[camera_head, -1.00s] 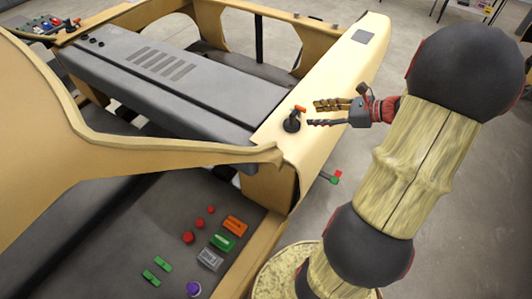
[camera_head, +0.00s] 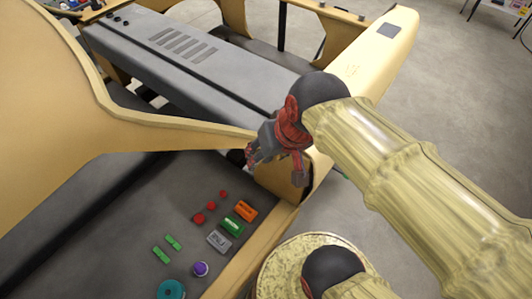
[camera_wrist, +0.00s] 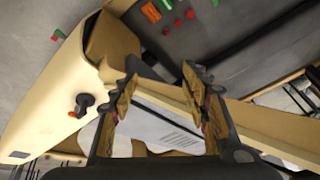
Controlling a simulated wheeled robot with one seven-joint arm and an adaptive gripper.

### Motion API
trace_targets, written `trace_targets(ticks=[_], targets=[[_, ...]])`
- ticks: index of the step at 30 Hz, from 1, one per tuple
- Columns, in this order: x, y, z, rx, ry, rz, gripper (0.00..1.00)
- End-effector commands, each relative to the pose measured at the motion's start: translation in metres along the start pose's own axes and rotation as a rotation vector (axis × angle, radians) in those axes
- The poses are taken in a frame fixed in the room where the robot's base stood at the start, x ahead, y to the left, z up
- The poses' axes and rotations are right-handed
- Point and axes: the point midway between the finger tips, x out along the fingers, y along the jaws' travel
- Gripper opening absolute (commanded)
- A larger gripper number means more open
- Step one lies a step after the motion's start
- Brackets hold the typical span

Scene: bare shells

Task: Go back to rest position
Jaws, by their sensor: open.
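My gripper (camera_head: 277,165) is dark grey with red at the wrist. In the head view it is in front of the corner of the yellow shell, and my arm reaches to it from the right. In the wrist view my gripper (camera_wrist: 163,100) shows two fingers with wooden-looking pads spread wide, with nothing between them. A black knob with an orange-red lever (camera_wrist: 83,103) stands on the yellow shell (camera_wrist: 55,120), left of the fingers and apart from them. In the head view my gripper and arm hide this knob.
The yellow frame (camera_head: 165,135) crosses the left side. A grey panel (camera_head: 170,60) lies behind it. The lower dark panel (camera_head: 130,220) carries red knobs (camera_head: 211,205), an orange block (camera_head: 245,211), green blocks (camera_head: 231,227) and a purple knob (camera_head: 200,269). Open floor (camera_head: 440,100) lies at right.

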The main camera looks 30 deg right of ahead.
Motion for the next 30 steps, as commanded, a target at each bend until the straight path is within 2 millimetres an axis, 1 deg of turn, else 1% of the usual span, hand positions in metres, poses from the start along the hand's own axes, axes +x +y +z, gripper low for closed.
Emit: trace_targets(ticks=[1, 3, 6, 10, 18, 20, 23, 30], targets=[[-0.006, -0.004, 0.004, -0.084, 0.032, 0.008, 0.46], [-0.011, -0.006, 0.006, -0.167, 0.063, 0.021, 0.46], [-0.015, -0.007, 0.008, -0.236, 0.091, 0.032, 0.46], [-0.016, -0.007, 0.008, -0.261, 0.099, 0.038, 0.46], [-0.014, -0.007, 0.009, -0.257, 0.098, 0.038, 0.46], [-0.010, -0.006, 0.010, -0.256, 0.098, 0.038, 0.46], [0.003, -0.004, 0.015, -0.255, 0.098, 0.037, 0.46], [0.048, 0.003, 0.033, -0.255, 0.097, 0.037, 0.46]])
